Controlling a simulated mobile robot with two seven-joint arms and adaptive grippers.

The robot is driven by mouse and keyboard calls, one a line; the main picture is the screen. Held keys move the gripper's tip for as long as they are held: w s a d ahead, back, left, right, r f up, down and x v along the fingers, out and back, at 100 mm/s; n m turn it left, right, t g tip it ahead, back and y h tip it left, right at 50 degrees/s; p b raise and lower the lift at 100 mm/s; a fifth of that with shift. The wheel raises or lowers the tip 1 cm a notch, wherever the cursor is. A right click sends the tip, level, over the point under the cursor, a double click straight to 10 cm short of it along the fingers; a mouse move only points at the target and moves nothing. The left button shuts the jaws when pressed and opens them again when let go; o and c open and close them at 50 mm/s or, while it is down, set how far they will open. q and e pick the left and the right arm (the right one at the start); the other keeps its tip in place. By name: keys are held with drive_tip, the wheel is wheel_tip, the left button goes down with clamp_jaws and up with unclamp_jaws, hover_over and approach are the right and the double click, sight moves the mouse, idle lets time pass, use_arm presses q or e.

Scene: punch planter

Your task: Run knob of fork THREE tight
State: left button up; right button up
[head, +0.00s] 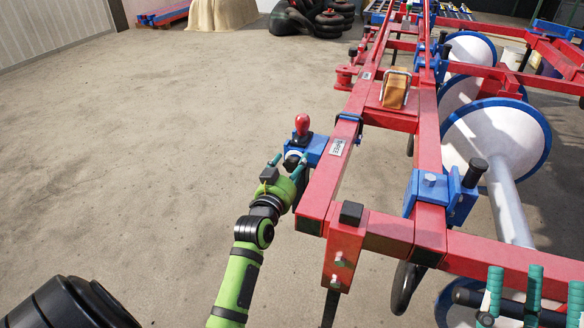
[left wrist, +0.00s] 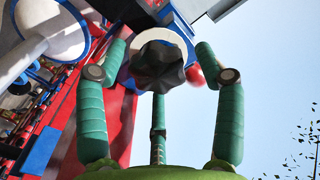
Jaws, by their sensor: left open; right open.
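The fork THREE label plate (head: 338,147) is fixed to the red beam beside a blue clamp (head: 316,149). A red-topped handle (head: 303,125) stands on the clamp. A dark lobed knob (left wrist: 158,66) faces the left wrist camera, in front of a pale round part. My left gripper (head: 289,160) is at the clamp's left side. In the left wrist view its green fingers (left wrist: 160,52) are spread around the knob, with gaps visible on both sides. Its fingers partly hide the knob in the head view. My right gripper (head: 535,274) is open and empty at the lower right.
The red planter frame (head: 427,130) runs away from me, with blue-rimmed white discs (head: 495,135) on its right. A blue bracket with a black-topped post (head: 475,172) is near. Bare concrete floor (head: 150,150) lies open to the left.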

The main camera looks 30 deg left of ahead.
use_arm(q)
drive_tip(key=shift+r, duration=0.1)
drive_tip(key=c, duration=1.1)
drive_tip(key=shift+c, duration=0.3)
drive_tip(key=shift+w+r+n+p, duration=0.1)
drive_tip(key=shift+r+n+p, duration=0.2)
drive_tip(key=shift+n+p, duration=0.45)
use_arm(e)
drive_tip(key=w+d+f+m+g+h, duration=0.1)
drive_tip(key=w+f+m+g+h, duration=0.1)
drive_tip(key=w+f+g+h, duration=0.2)
wheel_tip(320, 180, down, 4)
drive_tip(key=shift+w+f+h, duration=0.1)
drive_tip(key=shift+w+h, duration=0.3)
drive_tip(key=shift+w, duration=0.6)
use_arm(q)
drive_tip(key=o, duration=1.2)
drive_tip(key=shift+c, duration=0.2)
drive_tip(key=shift+f, duration=0.1)
use_arm(e)
drive_tip(key=shift+d, duration=0.1)
use_arm(q)
drive_tip(key=shift+f, duration=0.1)
